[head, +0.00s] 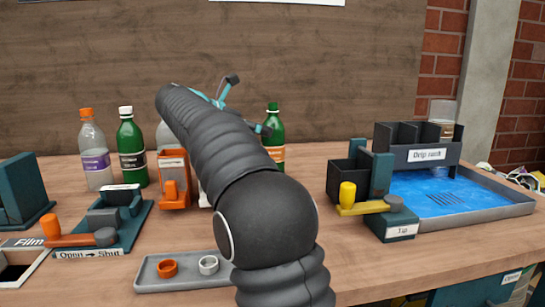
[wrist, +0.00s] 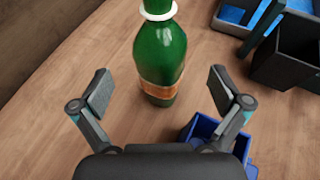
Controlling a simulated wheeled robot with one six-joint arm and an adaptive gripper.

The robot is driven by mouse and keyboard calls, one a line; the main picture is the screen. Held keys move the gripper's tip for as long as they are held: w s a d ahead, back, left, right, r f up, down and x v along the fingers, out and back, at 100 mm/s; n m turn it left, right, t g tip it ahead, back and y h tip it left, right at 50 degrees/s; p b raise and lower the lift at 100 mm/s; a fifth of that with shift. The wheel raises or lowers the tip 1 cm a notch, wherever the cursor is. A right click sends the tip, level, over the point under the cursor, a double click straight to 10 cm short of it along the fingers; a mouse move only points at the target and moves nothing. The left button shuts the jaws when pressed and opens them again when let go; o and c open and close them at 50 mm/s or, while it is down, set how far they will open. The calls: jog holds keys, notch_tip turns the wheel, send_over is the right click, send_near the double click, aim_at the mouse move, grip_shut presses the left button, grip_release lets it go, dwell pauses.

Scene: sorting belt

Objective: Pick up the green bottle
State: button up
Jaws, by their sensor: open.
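A green bottle (wrist: 160,50) with an orange label stands upright on the wooden table, just ahead of my gripper (wrist: 160,92). In the wrist view it lies between the two open fingers, beyond their tips, and neither finger visibly touches it. In the head view this bottle (head: 273,122) shows a green cap, and my arm hides part of it. My gripper (head: 248,106) is partly hidden behind my arm there.
A clear orange-capped bottle (head: 94,150) stands at the left. An orange holder (head: 174,185) is left of my arm. A blue container (wrist: 240,145) sits close by my right finger. The drip rack (head: 418,148) and blue tray (head: 455,190) are at the right.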

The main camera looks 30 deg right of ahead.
aim_at(273, 142)
jog(key=shift+x, duration=3)
jog(key=shift+r, duration=0.1)
jog(key=c, duration=1.7)
jog(key=shift+o, duration=0.2)
jog(key=shift+r, duration=0.1)
